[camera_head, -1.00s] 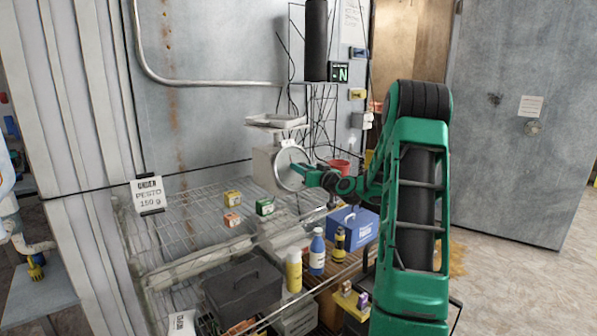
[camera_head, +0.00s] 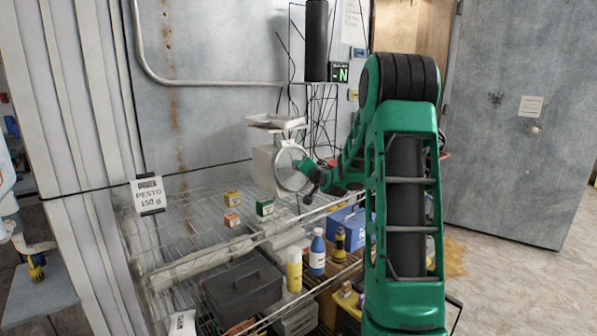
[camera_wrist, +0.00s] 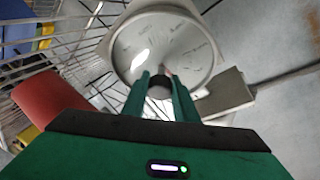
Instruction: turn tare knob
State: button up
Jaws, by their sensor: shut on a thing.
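The scale (camera_head: 265,163) stands on the wire shelf, a pale body with a round dial (camera_head: 289,168) facing right and a flat pan (camera_head: 276,121) on top. My gripper (camera_head: 304,165) reaches the dial's front from the right. In the wrist view the dial (camera_wrist: 140,45) fills the top middle, with small print and a reddish pointer. My gripper (camera_wrist: 160,86) is shut on the dark round tare knob (camera_wrist: 160,87) at the lower middle of the dial, one green finger on each side. The knob is hidden in the head view.
Small boxes (camera_head: 232,198) sit on the shelf left of the scale. Below are a yellow bottle (camera_head: 294,270), a blue bottle (camera_head: 317,252), a grey case (camera_head: 243,285) and a blue box (camera_head: 347,222). An order card (camera_head: 148,194) reads pesto 150 g.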

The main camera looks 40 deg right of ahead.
jog(key=shift+m, duration=0.3)
jog(key=o, duration=1.1)
jog(key=shift+c, duration=0.2)
jog(key=shift+s, duration=0.1)
jog(key=v, duration=1)
jog(key=shift+s, duration=0.2)
jog(key=shift+a, duration=0.15)
